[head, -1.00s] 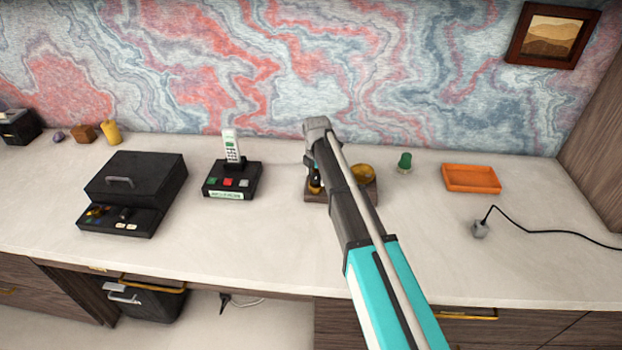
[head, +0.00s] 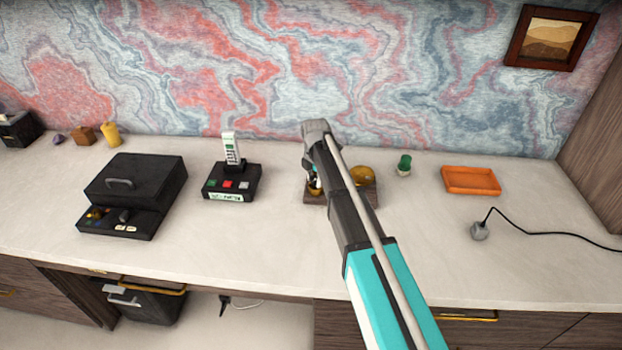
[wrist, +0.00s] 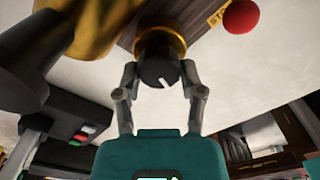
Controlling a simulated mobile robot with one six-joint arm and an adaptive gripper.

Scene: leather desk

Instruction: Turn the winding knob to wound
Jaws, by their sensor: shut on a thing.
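The winding knob (wrist: 158,68) is dark and round, with a white pointer line on its face and a brass collar behind it. It sits on a wooden base (wrist: 128,14), in the upper middle of the wrist view. My gripper (wrist: 160,76) has one grey finger on each side of the knob and is shut on it. The white line points down and slightly right in that view; no wound mark is readable. In the head view, my arm hides most of the device; its wooden base (head: 370,199) and brass dome (head: 363,175) show beside the arm.
A red button (wrist: 241,16) with a partly visible yellow label is near the knob. A phone dock (head: 230,183) and black box (head: 135,180) stand left. A green-topped object (head: 404,163), an orange tray (head: 470,181) and a corded grey piece (head: 479,232) are right.

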